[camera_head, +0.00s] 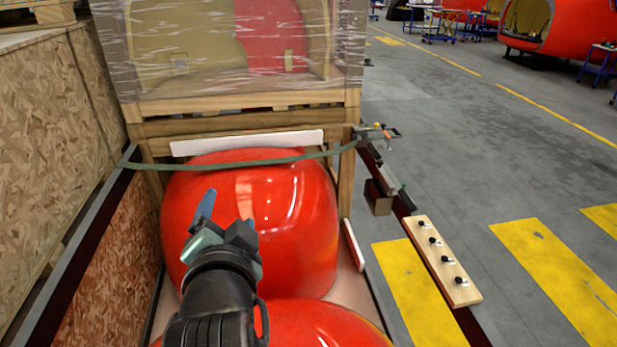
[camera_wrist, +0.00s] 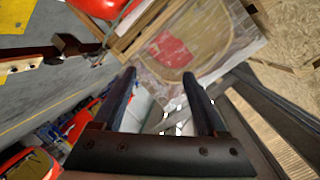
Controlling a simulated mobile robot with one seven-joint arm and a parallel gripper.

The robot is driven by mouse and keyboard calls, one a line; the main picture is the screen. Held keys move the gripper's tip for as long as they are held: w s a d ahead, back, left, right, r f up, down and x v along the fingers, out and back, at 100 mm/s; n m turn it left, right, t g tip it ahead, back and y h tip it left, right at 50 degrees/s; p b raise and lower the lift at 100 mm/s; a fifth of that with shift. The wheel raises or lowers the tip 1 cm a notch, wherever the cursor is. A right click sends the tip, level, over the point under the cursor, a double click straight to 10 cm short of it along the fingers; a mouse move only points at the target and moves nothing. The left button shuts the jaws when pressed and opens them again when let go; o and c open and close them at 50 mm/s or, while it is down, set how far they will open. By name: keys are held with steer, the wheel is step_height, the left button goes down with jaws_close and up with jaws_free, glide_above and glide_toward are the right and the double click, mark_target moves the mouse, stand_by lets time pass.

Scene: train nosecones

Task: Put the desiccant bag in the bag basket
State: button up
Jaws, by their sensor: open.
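I cannot make out a desiccant bag or a bag basket in either view. My gripper (camera_head: 224,220) is in front of a glossy red nosecone (camera_head: 290,225) in the head view, with its fingers pointing up and away. In the wrist view my gripper (camera_wrist: 158,80) has its two dark fingers spread, with nothing held between them. A pale, unclear patch shows behind and between the fingers there.
A plastic-wrapped crate (camera_head: 235,45) stands on wooden supports behind the nosecone. A green strap (camera_head: 235,166) crosses in front. A chipboard wall (camera_head: 105,250) is on the left. A wooden strip with knobs (camera_head: 440,260) sits on the right rail.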

steer(key=s+d+r+n+t+h, duration=0.1)
steer(key=d+r+n+t, duration=0.15)
steer(key=r, duration=0.65)
steer(key=s+d+r+n+t, duration=0.1)
steer(key=d+r+t, duration=0.3)
steer(key=r, duration=0.4)
steer(key=s+d+r+n+t+h, duration=0.1)
steer(key=s+d+r+t, duration=0.2)
steer(key=s+r, duration=0.2)
steer(key=s+d+r+n+t+h, duration=0.2)
steer(key=s+d+r+t, duration=0.1)
steer(key=r, duration=0.8)
steer(key=shift+s+d+r, duration=0.25)
steer(key=shift+s+d, duration=0.45)
steer(key=shift+s, duration=0.5)
steer(key=shift+f+t, duration=0.15)
steer(key=shift+t, duration=0.1)
